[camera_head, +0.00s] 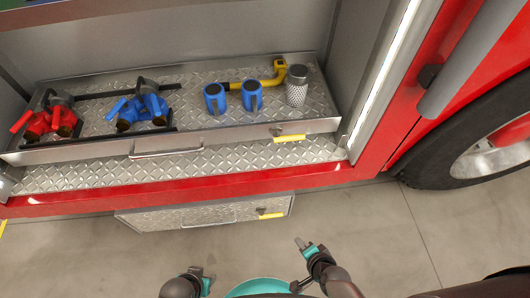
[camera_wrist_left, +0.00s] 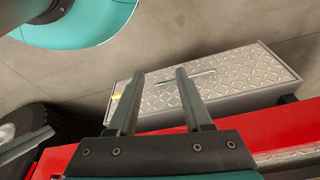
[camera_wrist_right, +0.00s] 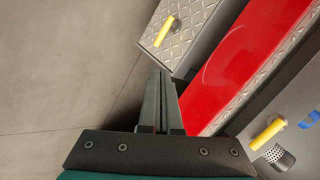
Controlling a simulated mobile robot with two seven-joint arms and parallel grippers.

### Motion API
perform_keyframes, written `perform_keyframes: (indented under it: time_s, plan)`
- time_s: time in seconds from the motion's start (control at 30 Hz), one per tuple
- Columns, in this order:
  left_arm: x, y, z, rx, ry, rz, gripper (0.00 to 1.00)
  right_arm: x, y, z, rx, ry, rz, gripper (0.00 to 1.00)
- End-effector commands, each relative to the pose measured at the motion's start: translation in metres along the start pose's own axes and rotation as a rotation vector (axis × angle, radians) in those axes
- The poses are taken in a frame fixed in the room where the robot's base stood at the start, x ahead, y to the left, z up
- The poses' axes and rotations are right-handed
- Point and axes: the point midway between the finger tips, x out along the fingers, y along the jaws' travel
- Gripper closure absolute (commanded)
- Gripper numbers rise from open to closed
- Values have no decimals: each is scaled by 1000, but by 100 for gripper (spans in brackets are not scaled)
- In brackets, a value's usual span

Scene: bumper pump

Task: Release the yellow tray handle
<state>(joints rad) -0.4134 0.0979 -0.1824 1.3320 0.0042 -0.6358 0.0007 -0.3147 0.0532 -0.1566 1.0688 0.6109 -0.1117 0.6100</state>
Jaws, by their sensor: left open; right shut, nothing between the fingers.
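The yellow tray handle (camera_head: 290,138) is on the right part of the front wall of the metal tray (camera_head: 95,152) inside the truck compartment. It also shows at the lower right of the right wrist view (camera_wrist_right: 267,134). A second yellow handle (camera_head: 271,215) is on the lower drawer below the red sill; it shows in the right wrist view (camera_wrist_right: 165,32) and partly in the left wrist view (camera_wrist_left: 117,96). My right gripper (camera_head: 302,246) is shut and empty, apart from both handles. My left gripper (camera_head: 208,283) is open and empty, in front of the truck.
The tray holds red and blue nozzles (camera_head: 142,108), two blue cylinders (camera_head: 252,96), a yellow-and-black tool (camera_head: 272,78) and a metal strainer (camera_head: 296,86). The lower drawer (camera_head: 160,217) juts out below the red sill. A wheel (camera_head: 440,150) stands at right. Floor in front is clear.

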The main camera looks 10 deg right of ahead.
Motion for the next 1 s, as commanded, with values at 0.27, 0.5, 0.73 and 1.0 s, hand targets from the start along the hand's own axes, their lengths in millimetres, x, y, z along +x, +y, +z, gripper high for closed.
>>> perform_keyframes:
  time_s: [0.27,0.5,0.73,1.0]
  plan:
    - [8,1,-41,-4,77,1,50,37,-52,-27,495,46,-226,100]
    - [-1,1,-69,-6,141,2,50,48,-94,-53,919,14,-428,100]
    - [-17,1,-87,-6,200,2,50,49,-127,-79,1312,-83,-621,100]
    - [-41,2,-95,-6,260,3,50,39,-152,-103,1695,-253,-798,100]
